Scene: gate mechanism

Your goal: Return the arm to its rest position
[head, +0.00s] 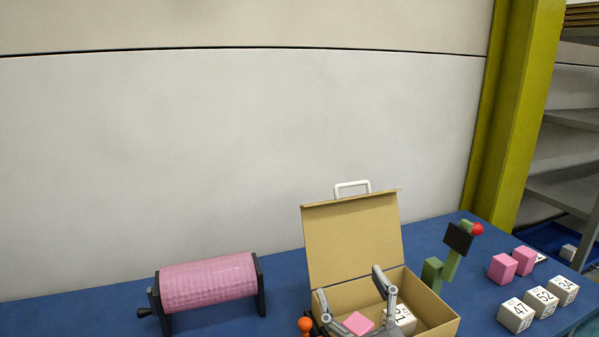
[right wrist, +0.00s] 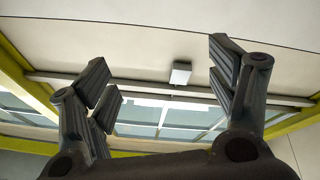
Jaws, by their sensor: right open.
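My right gripper (head: 349,282) is at the bottom of the head view, its two grey fingers spread wide and pointing up. It is in front of the tan box (head: 440,318), covering part of its left side. Its fingers also show wide apart in the right wrist view (right wrist: 158,62), with nothing between them but the distant ceiling. My left gripper is not in view.
The box's lid (head: 352,240) stands open with a white handle. A pink block (head: 358,323) and a white numbered block (head: 404,318) show near the gripper. A pink drum (head: 207,283) stands left; a green gate post (head: 451,265) and several blocks (head: 515,316) stand right.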

